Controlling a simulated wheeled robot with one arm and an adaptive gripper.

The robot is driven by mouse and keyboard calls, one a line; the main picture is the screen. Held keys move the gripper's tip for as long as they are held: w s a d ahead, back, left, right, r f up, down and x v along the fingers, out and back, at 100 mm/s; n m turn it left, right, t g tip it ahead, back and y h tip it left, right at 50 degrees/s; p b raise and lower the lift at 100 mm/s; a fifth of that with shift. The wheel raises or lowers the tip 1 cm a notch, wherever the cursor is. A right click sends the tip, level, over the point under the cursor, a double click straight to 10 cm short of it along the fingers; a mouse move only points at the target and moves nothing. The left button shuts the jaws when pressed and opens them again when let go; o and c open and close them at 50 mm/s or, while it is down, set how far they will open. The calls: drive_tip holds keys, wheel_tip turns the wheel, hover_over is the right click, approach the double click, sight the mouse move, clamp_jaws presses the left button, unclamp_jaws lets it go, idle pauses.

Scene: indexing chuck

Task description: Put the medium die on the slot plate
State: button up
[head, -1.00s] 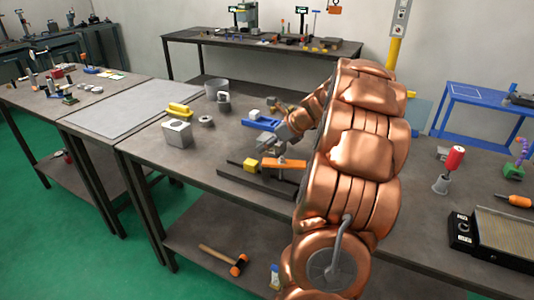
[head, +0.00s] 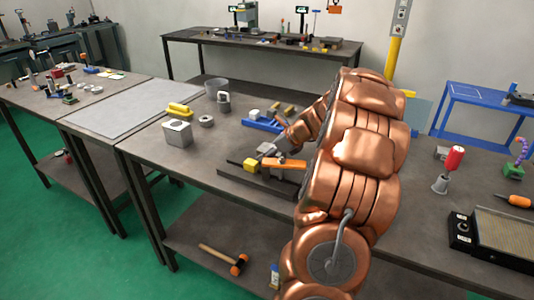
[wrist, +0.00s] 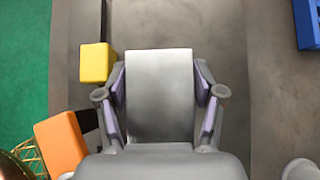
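A plain grey metal block, which I take to be the medium die (wrist: 160,95), fills the gap between the two fingers of my gripper (wrist: 160,108) in the wrist view. The finger pads lie close along both its sides, and my gripper looks shut on it. In the head view the grey block (head: 266,148) and my gripper (head: 272,155) are above the dark fixture base (head: 232,171), just behind a yellow block (head: 250,164). The yellow block also shows left of the die in the wrist view (wrist: 96,62). I cannot make out the slot plate clearly; my gripper and arm hide part of the fixture.
An orange bar (head: 290,164) is right of the yellow block, close to my gripper. A blue holder (head: 262,125) with a whitish block (head: 255,114) lies behind. A grey box (head: 177,133), a ring (head: 206,121) and a yellow item (head: 180,109) stand on the left.

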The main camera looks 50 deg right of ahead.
drive_tip(key=shift+r, duration=0.1)
drive_tip(key=b+v, duration=0.1)
drive_tip(key=v, duration=1.1)
drive_tip(key=a+f+n+g+y, duration=0.25)
drive_tip(key=a+n+g, duration=0.35)
drive_tip(key=a+n, duration=1.5)
drive_tip(key=s+a+f+n+g+h, duration=0.2)
drive_tip(key=s+a+n, duration=0.3)
drive_tip(key=s+a, duration=0.4)
drive_tip(key=s+a+f+n+g+h, duration=0.2)
drive_tip(key=s+a+n, duration=0.4)
drive_tip(key=s+a, duration=0.4)
drive_tip(key=s+f+h, duration=0.1)
drive_tip(key=s+f, duration=0.1)
drive_tip(key=s, duration=0.1)
drive_tip(key=shift+n, duration=0.3)
drive_tip(key=shift+a+f, duration=0.1)
